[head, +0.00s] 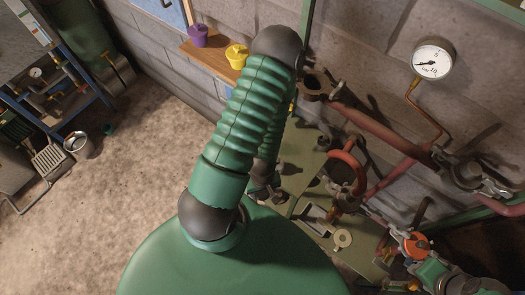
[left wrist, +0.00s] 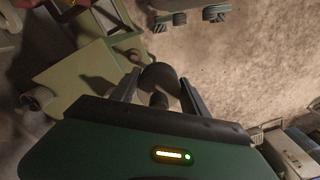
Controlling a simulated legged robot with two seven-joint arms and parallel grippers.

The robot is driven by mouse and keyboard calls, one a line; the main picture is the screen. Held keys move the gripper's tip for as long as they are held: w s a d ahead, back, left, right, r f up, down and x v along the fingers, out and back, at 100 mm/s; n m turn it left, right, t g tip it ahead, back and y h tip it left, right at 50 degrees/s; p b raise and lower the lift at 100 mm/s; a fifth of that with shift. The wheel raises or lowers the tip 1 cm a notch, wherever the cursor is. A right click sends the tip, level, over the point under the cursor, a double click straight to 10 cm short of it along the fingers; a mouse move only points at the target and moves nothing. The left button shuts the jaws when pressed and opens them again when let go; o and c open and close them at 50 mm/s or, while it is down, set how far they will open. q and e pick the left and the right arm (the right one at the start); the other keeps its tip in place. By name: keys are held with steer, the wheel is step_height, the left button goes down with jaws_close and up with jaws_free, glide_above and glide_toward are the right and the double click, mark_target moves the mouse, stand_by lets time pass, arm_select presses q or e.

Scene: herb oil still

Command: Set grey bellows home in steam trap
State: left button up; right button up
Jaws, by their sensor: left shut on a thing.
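In the left wrist view my left gripper (left wrist: 160,97) has its two grey fingers closed on a dark grey rounded piece, which I take to be the grey bellows (left wrist: 160,76). Its lower part is dim between the fingers. In the head view my green ribbed left arm fills the middle and covers much of the work area. My left gripper (head: 263,190) shows only partly below the forearm, in front of the pale green bench; the held piece is hard to make out there. I cannot tell which fitting is the steam trap.
The pale green bench (head: 304,163) carries a dark rectangular frame (head: 318,213) and a pale ring (head: 342,238). Red pipes (head: 385,135) and a pressure gauge (head: 433,59) line the wall at right. Purple (head: 198,36) and yellow (head: 236,56) pots stand on a shelf.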

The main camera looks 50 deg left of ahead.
arm_select(q)
steer(key=shift+r+p, duration=0.5)
steer(key=shift+r, duration=0.35)
steer(key=shift+f, duration=0.1)
